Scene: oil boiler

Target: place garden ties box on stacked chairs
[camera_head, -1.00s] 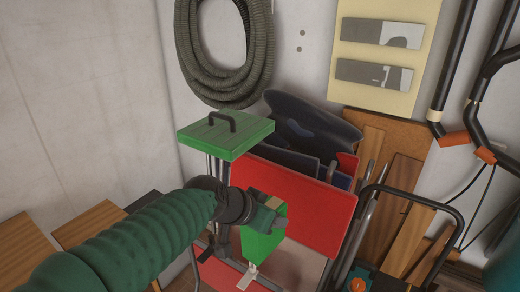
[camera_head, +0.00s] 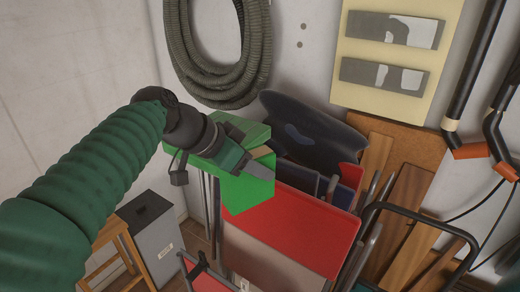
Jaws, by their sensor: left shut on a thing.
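My left gripper (camera_head: 257,165) is shut on the green garden ties box (camera_head: 247,195) and holds it in the air. The gripper covers part of the box's top. The box appears in front of the upper left part of the stacked chairs, whose red surface (camera_head: 300,232) and metal frames show below and to the right. I cannot tell whether the box touches the chairs. My right gripper is not in view.
A coiled grey hose (camera_head: 217,60) hangs on the wall. Dark and blue items (camera_head: 310,130) and wooden boards (camera_head: 408,205) stand behind the chairs. A black tubular frame (camera_head: 425,215) is at right.

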